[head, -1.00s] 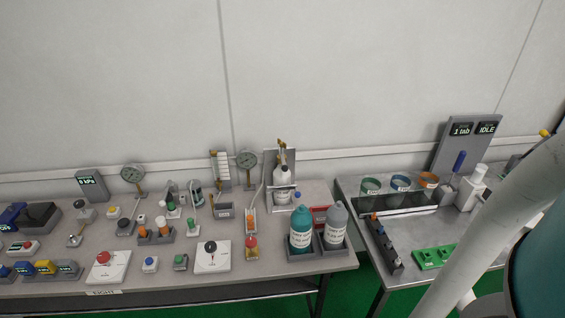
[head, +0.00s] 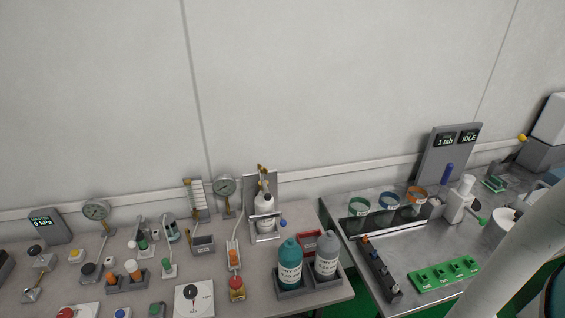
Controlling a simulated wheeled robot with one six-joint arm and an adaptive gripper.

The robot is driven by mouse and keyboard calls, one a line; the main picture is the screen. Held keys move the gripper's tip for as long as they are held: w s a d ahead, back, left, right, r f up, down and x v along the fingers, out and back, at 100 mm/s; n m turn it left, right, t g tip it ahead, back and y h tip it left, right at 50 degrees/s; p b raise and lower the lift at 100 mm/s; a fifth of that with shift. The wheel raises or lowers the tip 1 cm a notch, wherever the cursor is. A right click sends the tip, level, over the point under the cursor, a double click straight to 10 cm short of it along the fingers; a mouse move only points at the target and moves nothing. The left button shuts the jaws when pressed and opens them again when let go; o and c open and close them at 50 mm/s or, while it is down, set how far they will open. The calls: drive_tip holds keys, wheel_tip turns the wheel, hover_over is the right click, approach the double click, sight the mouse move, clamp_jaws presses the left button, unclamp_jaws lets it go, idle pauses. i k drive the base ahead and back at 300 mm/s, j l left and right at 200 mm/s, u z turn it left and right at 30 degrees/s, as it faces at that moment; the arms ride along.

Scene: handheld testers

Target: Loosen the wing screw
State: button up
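I cannot make out a wing screw for certain in the head view. A white bottle (head: 265,213) stands in a metal bracket (head: 264,239) at the back of the left bench, with a brass-coloured fitting (head: 262,177) on top; its details are too small to tell. A round dial gauge (head: 224,187) on a stand is left of it, and another gauge (head: 96,209) stands further left. My gripper is not in view; only a pale link of my arm shows at the lower right.
A teal bottle (head: 289,265) and a grey bottle (head: 326,254) stand in a tray at the left bench's right end. A gap separates the benches. The right bench holds coloured cups, a green block (head: 444,273), a dark rack (head: 381,269) and a display panel (head: 450,152).

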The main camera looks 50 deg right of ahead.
sight(263, 171)
drive_tip(key=j+z, duration=0.25)
drive_tip(key=i+j+z, duration=0.1)
drive_tip(key=j+z, duration=0.2)
drive_tip(key=j+u, duration=0.3)
drive_tip(key=j, duration=0.45)
drive_tip(key=i, duration=0.05)
